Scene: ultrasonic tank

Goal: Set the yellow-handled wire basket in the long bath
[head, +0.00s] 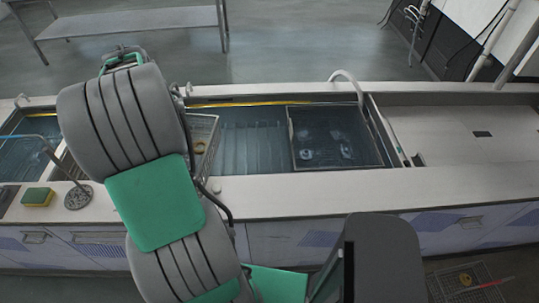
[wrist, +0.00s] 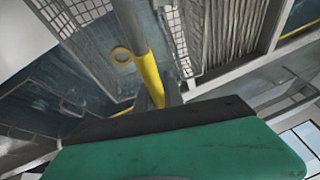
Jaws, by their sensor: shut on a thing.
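The yellow handle (wrist: 152,78) of the wire basket runs down between my gripper's fingers (wrist: 165,98) in the wrist view. My gripper is shut on it. Wire mesh of the basket (wrist: 181,42) shows beyond the handle. In the head view, part of a wire basket (head: 204,130) shows beside my arm, at the left end of the long bath (head: 250,140); my arm hides the rest of it and my gripper. The long bath holds water, and its middle is open. I cannot tell whether the basket touches the bath floor.
A dark mesh basket (head: 335,137) with round parts sits in the right part of the bath. A smaller bath (head: 30,140) lies left. A sponge (head: 38,197) is on the front ledge. Another basket (head: 465,283) with a red handle is low at right.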

